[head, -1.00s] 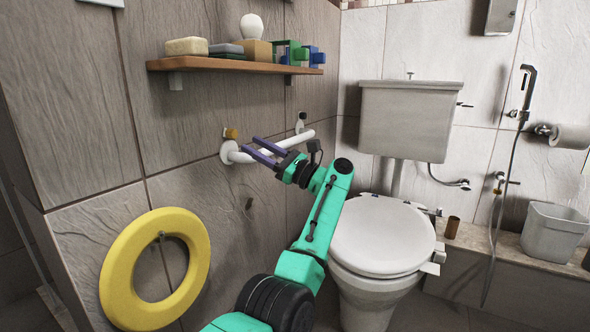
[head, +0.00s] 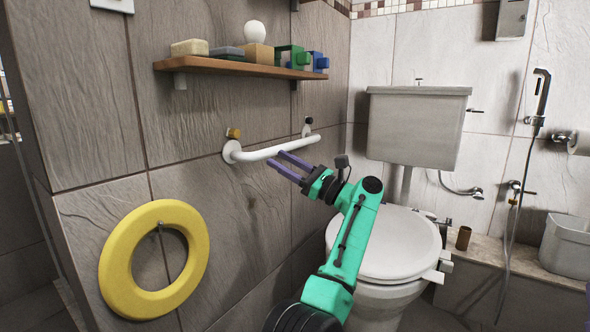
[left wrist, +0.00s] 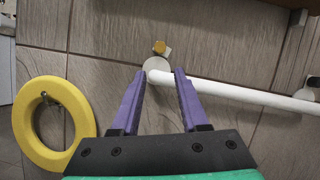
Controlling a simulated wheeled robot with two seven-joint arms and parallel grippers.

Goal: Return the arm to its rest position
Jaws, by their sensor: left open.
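My left gripper (head: 287,164) shows in the head view with its two purple fingers apart and nothing between them. The green arm rises from the bottom, in front of the toilet. My right gripper is in neither view.
A wooden shelf (head: 235,68) with several small items hangs above the bar. A yellow ring (head: 118,267) hangs on the wall at left. The toilet (head: 390,246) stands behind my arm. A grey bin (head: 567,246) stands on the ledge at right.

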